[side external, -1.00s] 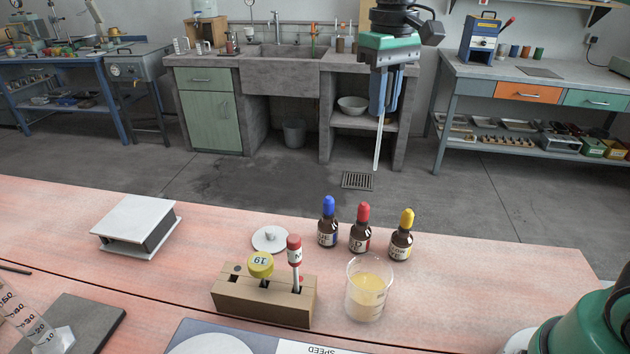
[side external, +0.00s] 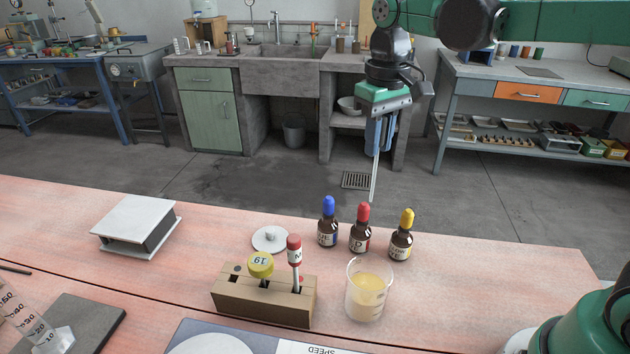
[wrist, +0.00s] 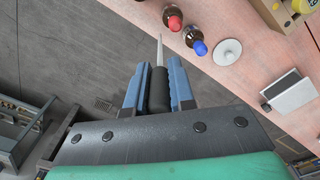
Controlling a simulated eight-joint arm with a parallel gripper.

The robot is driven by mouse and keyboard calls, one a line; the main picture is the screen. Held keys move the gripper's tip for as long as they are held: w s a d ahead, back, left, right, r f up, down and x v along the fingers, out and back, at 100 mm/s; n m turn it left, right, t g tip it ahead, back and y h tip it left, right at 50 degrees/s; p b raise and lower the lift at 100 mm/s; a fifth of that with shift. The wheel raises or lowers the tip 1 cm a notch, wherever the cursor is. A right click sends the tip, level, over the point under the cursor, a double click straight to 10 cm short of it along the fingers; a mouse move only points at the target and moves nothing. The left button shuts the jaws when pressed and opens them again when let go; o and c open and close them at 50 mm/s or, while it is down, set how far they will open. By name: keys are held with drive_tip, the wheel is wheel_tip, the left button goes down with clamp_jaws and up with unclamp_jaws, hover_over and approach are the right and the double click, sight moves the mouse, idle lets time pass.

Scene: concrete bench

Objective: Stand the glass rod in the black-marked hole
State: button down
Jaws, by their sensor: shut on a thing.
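My gripper (side external: 378,148) is shut on the glass rod (side external: 373,182), which hangs down thin and pale, slightly tilted, behind the bench's far edge. In the wrist view the rod (wrist: 160,48) sticks out past a dark sleeve-like part between the blue fingers. The wooden block (side external: 262,302) stands on the bench, nearer the camera and well apart from the rod. It holds a yellow-capped piece (side external: 261,265) marked 19 and a red-capped rod (side external: 294,262).
Dropper bottles with blue (side external: 328,225), red (side external: 361,230) and yellow (side external: 402,236) caps stand between rod and block. A beaker of yellow liquid (side external: 368,292) is right of the block. A white disc (side external: 270,240) lies behind it; a white-topped box (side external: 137,222) is left.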

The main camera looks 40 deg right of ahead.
wheel_tip(320, 180, up, 5)
drive_tip(key=shift+r, duration=0.1)
drive_tip(key=w+a+n, duration=0.2)
drive_tip(key=a+n, duration=1)
drive_tip(key=a, duration=1.2)
wheel_tip(320, 180, down, 8)
drive_tip(key=shift+s, duration=0.2)
drive_tip(key=shift+f, duration=1.2)
drive_tip(key=shift+f, duration=1.35)
